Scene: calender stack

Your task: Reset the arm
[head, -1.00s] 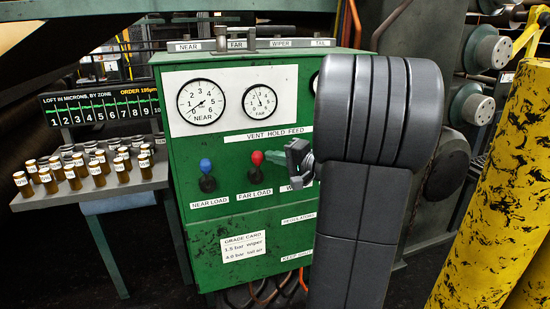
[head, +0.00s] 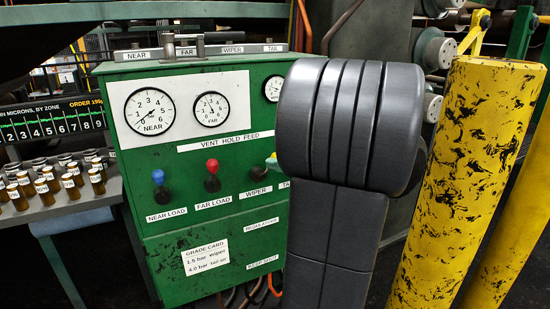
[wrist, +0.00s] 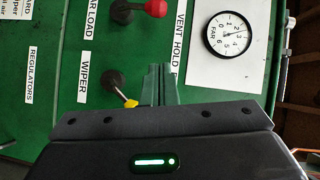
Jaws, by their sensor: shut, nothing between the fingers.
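My gripper (wrist: 160,72) is shut and empty in the wrist view, its fingers close together in front of the green panel. The green valve cabinet (head: 215,225) carries a blue lever (head: 158,178), a red lever (head: 212,167) and a yellow-tipped lever. The yellow tip (wrist: 131,103) shows just left of my fingers in the wrist view, near the WIPER label (wrist: 83,76). I cannot tell whether my fingers touch that lever.
A yellow, black-scuffed post (head: 465,190) stands close on the right, with another behind it. A shelf (head: 75,190) with several small amber jars is at the left. A FAR gauge (wrist: 228,35) is right of my fingers in the wrist view. My arm hides the cabinet's right part.

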